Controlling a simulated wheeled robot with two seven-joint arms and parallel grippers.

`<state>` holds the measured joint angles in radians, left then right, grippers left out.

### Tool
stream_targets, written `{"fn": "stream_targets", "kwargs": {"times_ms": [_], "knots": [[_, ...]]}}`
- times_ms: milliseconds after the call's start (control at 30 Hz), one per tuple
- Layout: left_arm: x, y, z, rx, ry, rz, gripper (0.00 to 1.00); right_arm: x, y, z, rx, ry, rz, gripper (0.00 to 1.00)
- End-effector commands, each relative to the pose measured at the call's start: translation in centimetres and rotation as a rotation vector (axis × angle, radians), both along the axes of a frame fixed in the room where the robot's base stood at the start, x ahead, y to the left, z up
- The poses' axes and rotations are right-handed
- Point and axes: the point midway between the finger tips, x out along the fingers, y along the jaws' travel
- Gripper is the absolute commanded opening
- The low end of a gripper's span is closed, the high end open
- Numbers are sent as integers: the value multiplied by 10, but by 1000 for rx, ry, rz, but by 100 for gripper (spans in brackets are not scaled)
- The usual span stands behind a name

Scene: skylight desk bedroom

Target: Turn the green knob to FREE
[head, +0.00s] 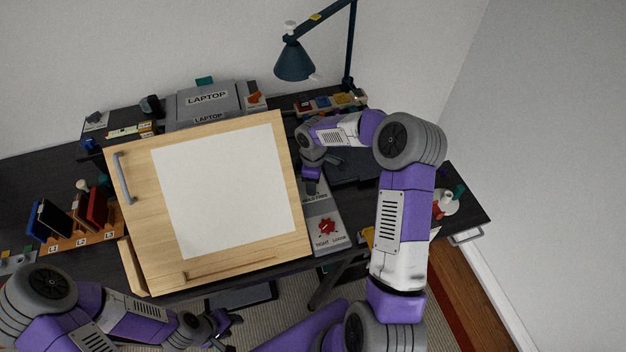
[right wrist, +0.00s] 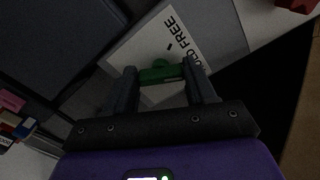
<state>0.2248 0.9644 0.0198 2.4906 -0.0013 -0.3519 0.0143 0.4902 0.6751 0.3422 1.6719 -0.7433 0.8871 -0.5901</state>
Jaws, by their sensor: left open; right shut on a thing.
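The green knob (right wrist: 160,73) shows in the right wrist view between the fingers of my right gripper (right wrist: 162,76), which is shut on it. A white label plate (right wrist: 200,45) behind it reads FREE, with a partly hidden word that looks like HOLD beside it. Where the knob points I cannot tell. In the head view my right gripper (head: 312,178) reaches down to the far end of a grey panel (head: 322,208) and hides the green knob. My left gripper (head: 218,328) is open and empty, low in front of the desk.
A red knob (head: 326,227) sits nearer on the grey panel, by the words TIGHT and LOOSE. A tilted wooden drawing board (head: 140,240) with white paper (head: 225,190) stands close on the left. A laptop stand (head: 207,100) and blue lamp (head: 295,62) are behind.

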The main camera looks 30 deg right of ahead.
Motion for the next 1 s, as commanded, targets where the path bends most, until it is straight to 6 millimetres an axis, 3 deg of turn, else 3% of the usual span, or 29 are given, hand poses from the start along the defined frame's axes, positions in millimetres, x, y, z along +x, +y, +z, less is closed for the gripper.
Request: {"fn": "stream_targets", "kwargs": {"times_ms": [1000], "knots": [[0,0,24,0,0,0,43,4,-1,1,1,1,832,25]]}}
